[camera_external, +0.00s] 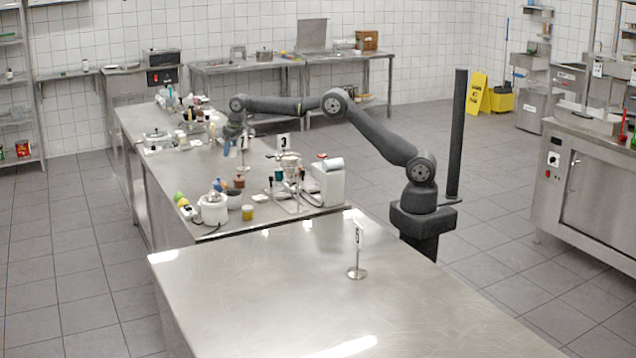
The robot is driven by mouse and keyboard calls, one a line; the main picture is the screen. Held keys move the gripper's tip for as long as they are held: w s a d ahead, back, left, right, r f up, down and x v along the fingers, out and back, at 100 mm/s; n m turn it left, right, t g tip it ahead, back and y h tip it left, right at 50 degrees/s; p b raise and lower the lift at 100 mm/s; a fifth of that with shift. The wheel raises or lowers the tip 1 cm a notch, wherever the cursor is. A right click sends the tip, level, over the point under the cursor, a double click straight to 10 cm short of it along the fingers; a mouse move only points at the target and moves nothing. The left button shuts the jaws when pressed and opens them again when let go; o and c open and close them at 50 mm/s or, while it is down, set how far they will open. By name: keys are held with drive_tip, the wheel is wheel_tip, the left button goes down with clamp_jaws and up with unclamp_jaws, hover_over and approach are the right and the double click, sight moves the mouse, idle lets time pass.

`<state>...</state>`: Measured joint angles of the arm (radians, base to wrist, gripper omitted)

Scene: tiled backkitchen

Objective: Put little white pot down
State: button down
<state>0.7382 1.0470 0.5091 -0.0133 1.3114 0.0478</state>
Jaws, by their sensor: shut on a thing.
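My gripper (237,143) is at the end of my outstretched arm, pointing down over the middle of the long steel counter (180,187). It is shut on the little white pot (244,144), which shows only as a small pale patch at the fingers. The fingers and much of the pot are too small and hidden to make out. I cannot tell whether the pot touches the counter.
Bottles and jars (190,108) crowd the counter's far part. A white appliance (213,208), a yellow jar (247,212) and a white machine (328,183) stand at its near end. Bare steel lies left of my gripper. The front table (290,290) is mostly clear.

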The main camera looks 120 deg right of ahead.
sight(235, 148)
wheel_tip(235, 148, down, 9)
drive_tip(key=shift+f, duration=0.2)
drive_tip(key=shift+f, duration=0.15)
drive_tip(key=c, duration=0.7)
unclamp_jaws()
drive_tip(key=shift+o, duration=0.2)
drive_tip(key=v, duration=1.2)
